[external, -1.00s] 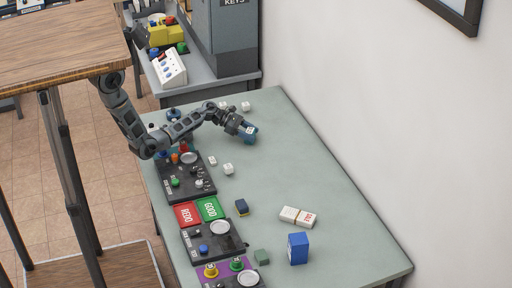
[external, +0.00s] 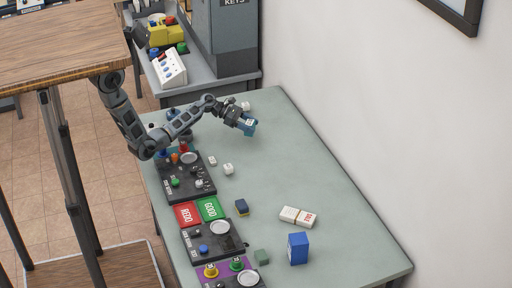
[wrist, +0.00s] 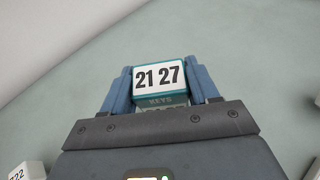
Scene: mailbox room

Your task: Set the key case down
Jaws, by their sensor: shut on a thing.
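The key case (wrist: 158,80) is a small teal box with a white label reading "21 27" and the word KEYS below it. My gripper (wrist: 160,88) is shut on it, one blue finger on each side, in the wrist view. In the external view the key case (external: 250,127) is at the tip of my gripper (external: 242,121), over the far part of the grey-green table (external: 310,180). Whether its underside touches the table I cannot tell.
White blocks (external: 228,169) lie nearby on the table. Dark panels (external: 186,186) line its left edge, with red and green mats (external: 208,208) between them. A dark blue block (external: 241,207), a white bundle (external: 298,216) and a blue box (external: 298,248) stand nearer. The right side is clear.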

